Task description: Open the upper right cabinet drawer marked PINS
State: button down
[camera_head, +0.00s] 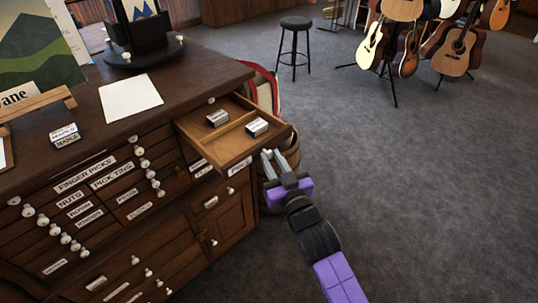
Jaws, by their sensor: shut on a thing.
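The upper right drawer (236,152) of the dark wooden cabinet (190,62) is pulled out. Its pale inside is split by a divider, with a small labelled box (217,117) in one compartment and another (257,127) in the other. A white label (240,167) is on its front, its small print hard to read. My gripper (268,156) is at the right part of the drawer front, shut on the drawer's knob, which the fingers hide. My purple and black arm reaches in from the lower right.
Other labelled drawers with white knobs fill the cabinet front. A paper sheet (130,97) and a dark stand (143,38) are on top. A basket (273,198) stands just behind the gripper. A black stool (296,25) and guitars (455,52) are farther back. Carpet at right is clear.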

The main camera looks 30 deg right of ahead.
jog(key=shift+d, duration=0.1)
jog(key=c, duration=1.3)
grip_release()
jog(key=shift+o, duration=0.2)
jog(key=s+b, duration=0.1)
jog(key=s, duration=0.6)
jog(key=shift+s+a, duration=0.4)
jog(key=shift+r, duration=0.1)
